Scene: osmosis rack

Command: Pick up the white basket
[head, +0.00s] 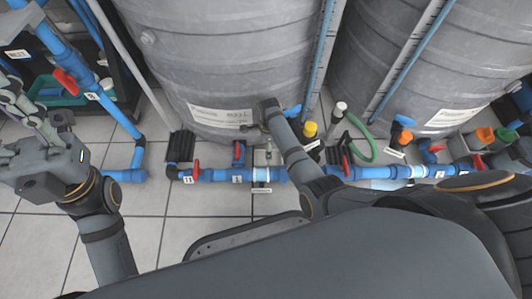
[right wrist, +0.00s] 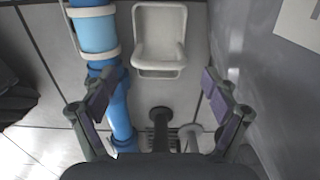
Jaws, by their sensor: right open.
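A white basket-like holder (right wrist: 158,40) with an open front is at the upper middle of the right wrist view. It sits beside a blue pipe, over the tiled floor. My right gripper (right wrist: 157,88) is open and empty. Its two fingers are spread below the basket in that picture, apart from it. In the head view my right arm reaches down toward the grey tank, and I cannot make out the basket clearly there. My left gripper (head: 38,112) is at the left edge of the head view, far from the basket, and its finger opening is unclear.
Two large grey tanks (head: 225,55) stand at the back. Blue pipes (head: 215,175) with red valves run along the floor in front of them. The blue pipe (right wrist: 97,35) passes close left of the basket. Bare tiled floor (head: 155,225) lies at the front left.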

